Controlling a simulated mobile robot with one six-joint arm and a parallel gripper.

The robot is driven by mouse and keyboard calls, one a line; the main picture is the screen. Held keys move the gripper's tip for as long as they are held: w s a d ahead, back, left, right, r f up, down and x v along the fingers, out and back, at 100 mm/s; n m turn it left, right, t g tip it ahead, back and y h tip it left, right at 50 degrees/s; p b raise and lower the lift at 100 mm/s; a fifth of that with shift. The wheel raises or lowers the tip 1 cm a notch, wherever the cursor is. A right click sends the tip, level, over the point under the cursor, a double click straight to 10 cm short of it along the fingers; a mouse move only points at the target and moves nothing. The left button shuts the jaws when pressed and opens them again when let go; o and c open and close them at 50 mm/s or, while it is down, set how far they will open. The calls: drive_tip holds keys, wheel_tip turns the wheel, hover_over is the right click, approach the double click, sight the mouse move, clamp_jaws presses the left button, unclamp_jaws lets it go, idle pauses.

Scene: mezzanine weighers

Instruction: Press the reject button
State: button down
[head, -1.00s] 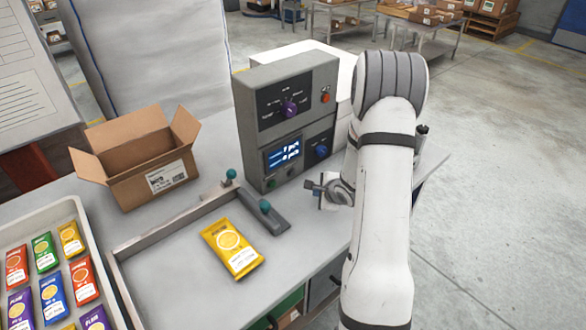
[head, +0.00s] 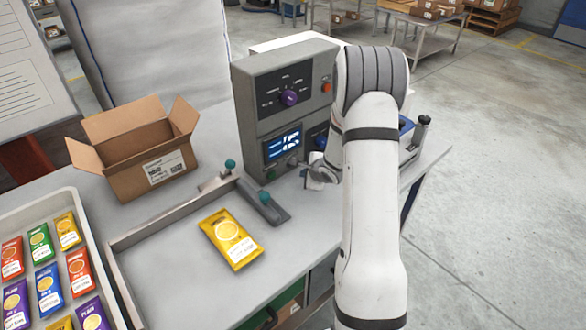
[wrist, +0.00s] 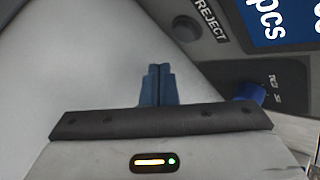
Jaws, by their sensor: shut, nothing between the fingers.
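The weigher console (head: 283,84) stands on the table, with a lit blue display (head: 283,143) on its lower front. The reject button (head: 292,161) is a small round dark button below the display. In the wrist view the dark round button (wrist: 188,28) sits beside the REJECT label (wrist: 210,17). My gripper (head: 308,181) is just in front of the lower right of the console, partly hidden by my arm. In the wrist view its blue-grey fingertips (wrist: 158,70) are together and empty, with the button apart from them, up and to the right.
A blue knob (wrist: 250,92) is right of the fingertips; in the head view my arm covers most of it. A yellow packet (head: 229,239), an open carton (head: 150,172) and a packet tray (head: 97,240) are on the table.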

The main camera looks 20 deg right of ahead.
drive_tip(key=shift+w+a+r+p, duration=0.2)
drive_tip(key=shift+w+p, duration=0.2)
drive_tip(key=shift+w, duration=0.15)
drive_tip(key=shift+w+a+f, duration=0.2)
drive_tip(key=shift+w+a, duration=0.05)
drive_tip(key=shift+w, duration=0.4)
drive_tip(key=shift+w+a+r+p, duration=0.15)
drive_tip(key=shift+w+p, duration=0.1)
drive_tip(key=shift+p, duration=0.55)
idle(0.6)
drive_tip(key=shift+w, duration=0.1)
drive_tip(key=shift+w+a+p, duration=0.2)
drive_tip(key=shift+w+p, duration=0.2)
drive_tip(key=shift+p, duration=0.15)
idle(0.6)
idle(0.3)
drive_tip(key=shift+s+d+p, duration=0.3)
drive_tip(key=shift+s+d, duration=0.05)
drive_tip(key=shift+s, duration=0.4)
